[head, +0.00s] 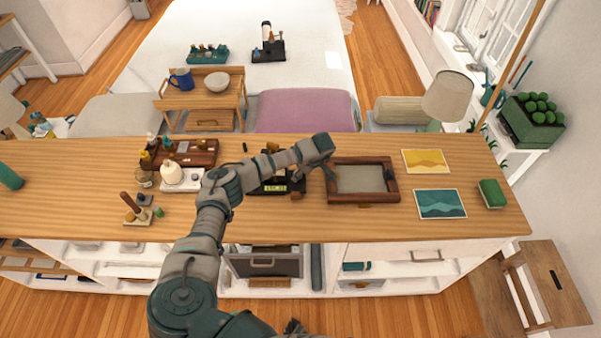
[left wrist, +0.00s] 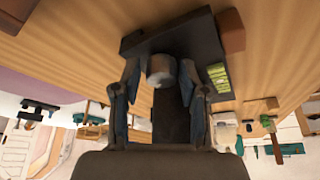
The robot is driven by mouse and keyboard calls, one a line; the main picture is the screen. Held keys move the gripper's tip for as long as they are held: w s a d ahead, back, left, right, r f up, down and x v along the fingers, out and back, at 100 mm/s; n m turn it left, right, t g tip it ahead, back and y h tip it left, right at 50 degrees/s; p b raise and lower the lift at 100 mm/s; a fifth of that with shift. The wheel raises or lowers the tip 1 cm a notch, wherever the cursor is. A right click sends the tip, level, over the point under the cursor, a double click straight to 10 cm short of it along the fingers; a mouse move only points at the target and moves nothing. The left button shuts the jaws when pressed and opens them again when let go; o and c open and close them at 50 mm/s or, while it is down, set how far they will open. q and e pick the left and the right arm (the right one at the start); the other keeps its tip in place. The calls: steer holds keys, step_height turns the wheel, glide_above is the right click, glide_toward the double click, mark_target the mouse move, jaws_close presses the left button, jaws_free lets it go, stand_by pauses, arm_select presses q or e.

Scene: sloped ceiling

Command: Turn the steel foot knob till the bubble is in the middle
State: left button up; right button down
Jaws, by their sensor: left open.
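A black levelling device (head: 268,187) with a yellow-green vial window (head: 275,188) stands on the wooden counter, partly under my left arm. In the left wrist view the dark device (left wrist: 190,38) shows with its steel foot knob (left wrist: 161,69) and the green vial (left wrist: 218,78). The bubble is too small to make out. My left gripper (left wrist: 160,76) is open, one finger on each side of the steel knob. I cannot tell whether either finger touches it. In the head view the knob is hidden. My right gripper is not in view.
A wood-framed tray (head: 333,181) lies right of the device. A white round pot (head: 173,175) and a dark rack (head: 185,152) of bottles stand left. Two prints, yellow (head: 426,161) and teal (head: 440,204), and a green block (head: 492,193) lie right.

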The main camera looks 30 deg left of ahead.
arm_select(q)
steer(key=shift+a+f, duration=0.1)
steer(key=shift+a, duration=0.1)
steer(key=shift+c, duration=0.3)
steer(key=shift+a, duration=0.2)
steer(key=c, duration=0.4)
steer(key=shift+a, duration=0.1)
jaws_close()
steer(key=shift+d+f+n+g+b, duration=0.1)
steer(key=shift+d+n+g+b, duration=0.15)
steer(key=shift+n+b, duration=0.35)
steer(key=shift+n+g, duration=0.35)
steer(key=shift+n, duration=0.65)
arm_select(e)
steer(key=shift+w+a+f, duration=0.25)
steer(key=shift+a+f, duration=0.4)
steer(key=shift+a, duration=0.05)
arm_select(q)
steer(key=shift+o, duration=2.3)
jaws_free()
steer(key=shift+w, duration=0.1)
steer(key=shift+d, duration=0.15)
